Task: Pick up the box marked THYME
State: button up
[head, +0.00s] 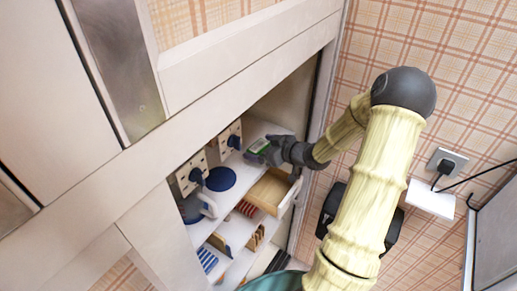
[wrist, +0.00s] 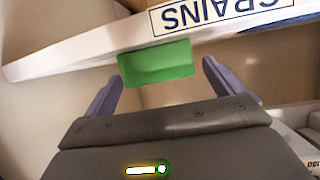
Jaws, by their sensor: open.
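My gripper (wrist: 162,74) is open in the wrist view, with one purple-grey finger on each side. A plain green block-shaped thing (wrist: 157,62) lies ahead of the fingertips, between them in the picture. I cannot tell whether the fingers reach around it. No THYME marking can be read on any thing. In the head view my gripper (head: 262,154) is inside the cabinet at the upper shelf.
A GRAINS label (wrist: 222,12) shows upside down on a pale board. In the head view, a wooden drawer (head: 268,190) sticks out below my gripper. A blue round thing (head: 221,179) and socket panels (head: 190,174) are to the left. The cabinet's side frame (head: 322,95) stands close to my arm.

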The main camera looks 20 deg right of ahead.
jog(key=shift+x, duration=0.8)
jog(key=c, duration=1)
